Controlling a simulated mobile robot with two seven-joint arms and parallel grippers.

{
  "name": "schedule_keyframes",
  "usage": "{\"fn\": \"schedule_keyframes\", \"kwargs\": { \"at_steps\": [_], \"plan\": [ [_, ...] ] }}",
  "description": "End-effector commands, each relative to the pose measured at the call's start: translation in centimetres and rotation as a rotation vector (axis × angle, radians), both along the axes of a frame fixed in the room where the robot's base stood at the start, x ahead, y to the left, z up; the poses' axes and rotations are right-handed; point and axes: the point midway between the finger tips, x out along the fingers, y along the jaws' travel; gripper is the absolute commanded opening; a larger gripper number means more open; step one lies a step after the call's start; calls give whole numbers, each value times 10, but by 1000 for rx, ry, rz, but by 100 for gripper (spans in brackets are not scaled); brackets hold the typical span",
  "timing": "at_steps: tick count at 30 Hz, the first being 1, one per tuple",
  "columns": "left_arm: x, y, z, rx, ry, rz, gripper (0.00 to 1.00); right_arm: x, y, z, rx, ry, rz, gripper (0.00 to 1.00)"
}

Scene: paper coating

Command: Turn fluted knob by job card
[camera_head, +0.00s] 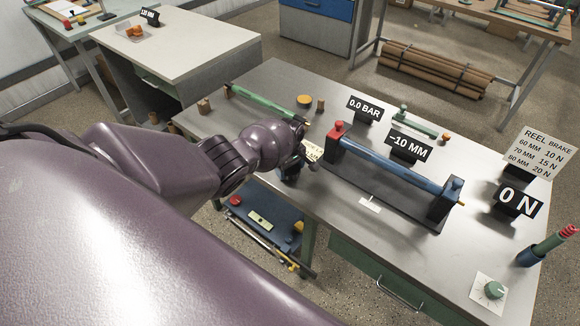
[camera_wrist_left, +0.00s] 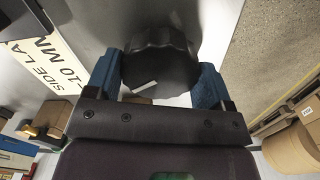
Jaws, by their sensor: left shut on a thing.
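The fluted knob (camera_wrist_left: 160,66) is dark with a scalloped rim and a short white mark on its face. In the left wrist view it sits between the two blue fingers of my left gripper (camera_wrist_left: 160,85), which is shut on it. In the head view my left gripper (camera_head: 292,170) is at the table's near edge, and my arm hides the knob. The job card (camera_wrist_left: 62,62) reads "SIDE LAY -10 MM" and lies beside the knob; part of it also shows in the head view (camera_head: 313,152). A black display (camera_head: 408,147) reads "-10 MM". My right gripper is out of view.
A blue roller (camera_head: 390,167) on black stands lies right of my gripper. Displays read "0.0 BAR" (camera_head: 364,108) and "0 N" (camera_head: 516,199). The table's front middle is mostly clear.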

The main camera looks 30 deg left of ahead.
Motion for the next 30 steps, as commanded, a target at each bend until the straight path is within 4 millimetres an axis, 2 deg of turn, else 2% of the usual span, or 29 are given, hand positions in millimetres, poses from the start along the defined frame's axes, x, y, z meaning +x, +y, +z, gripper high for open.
{"fn": "schedule_keyframes", "kwargs": {
  "at_steps": [12,13,17,25,30],
  "plan": [
    [-1,1,-1,1,3,7,51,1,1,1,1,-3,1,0],
    [-1,1,-1,1,3,7,78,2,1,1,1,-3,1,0],
    [-1,1,-1,1,2,6,98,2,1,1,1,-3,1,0],
    [0,0,1,1,0,6,100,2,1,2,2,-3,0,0],
    [0,0,14,1,-1,4,100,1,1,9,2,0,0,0]
  ]
}}
